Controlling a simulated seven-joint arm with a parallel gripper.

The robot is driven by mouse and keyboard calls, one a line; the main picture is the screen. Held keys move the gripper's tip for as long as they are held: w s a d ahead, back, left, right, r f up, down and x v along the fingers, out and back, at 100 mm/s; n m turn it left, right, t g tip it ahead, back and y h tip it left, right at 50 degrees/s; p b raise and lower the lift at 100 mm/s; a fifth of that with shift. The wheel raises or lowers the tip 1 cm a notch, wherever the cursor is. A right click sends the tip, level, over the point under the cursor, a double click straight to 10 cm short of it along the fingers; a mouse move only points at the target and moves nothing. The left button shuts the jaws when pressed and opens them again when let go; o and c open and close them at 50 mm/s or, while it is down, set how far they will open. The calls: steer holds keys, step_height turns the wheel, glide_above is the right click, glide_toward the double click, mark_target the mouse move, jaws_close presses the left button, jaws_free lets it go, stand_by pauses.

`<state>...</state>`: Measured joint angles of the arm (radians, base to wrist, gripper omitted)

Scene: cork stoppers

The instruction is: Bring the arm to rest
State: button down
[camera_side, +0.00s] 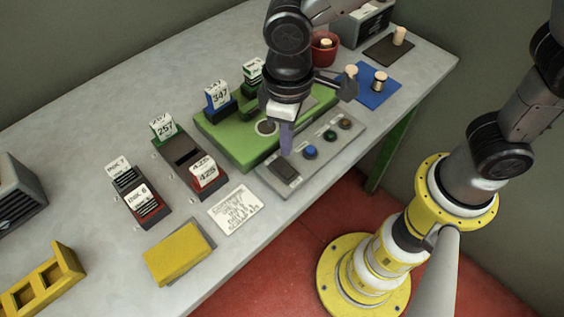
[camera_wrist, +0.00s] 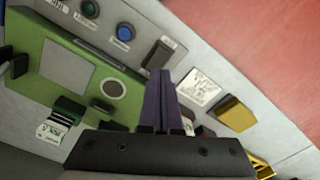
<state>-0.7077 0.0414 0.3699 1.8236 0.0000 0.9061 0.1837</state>
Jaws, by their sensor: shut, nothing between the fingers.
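My gripper (camera_side: 286,138) hangs above the front part of the table, over the edge between the green board and the grey button panel. Its purple fingers are together with nothing between them. In the wrist view the closed fingers (camera_wrist: 160,75) point toward the grey panel, near its dark rectangular switch. Cork stoppers stand at the far end: one (camera_side: 399,36) on a dark mat, one (camera_side: 379,80) on a blue mat, and one (camera_side: 325,43) at the red pot. Another cork-coloured top (camera_side: 351,71) shows beside my wrist. Whether the fingertips touch anything below, I cannot tell.
The green board (camera_side: 222,140) and button panel (camera_side: 268,179) lie below my gripper. Card holders (camera_side: 181,152) stand left of them. A yellow block (camera_side: 180,253), a white text card (camera_side: 236,209) and a yellow frame (camera_side: 42,284) lie toward the left. Bare table lies at upper left.

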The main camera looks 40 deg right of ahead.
steer(key=shift+r, duration=0.4)
steer(key=w+d+r+m+t+y, duration=0.1)
steer(key=w+d+r+m+t, duration=0.2)
steer(key=d+r, duration=0.8)
steer(key=s+d+f+m+t+h, duration=0.1)
steer(key=s+d+m+t, duration=0.1)
steer(key=s+d, duration=1)
steer(key=shift+s+f+m+t, duration=0.15)
steer(key=shift+s+m+t, duration=0.15)
steer(key=shift+s+m, duration=0.4)
steer(key=shift+s, duration=0.1)
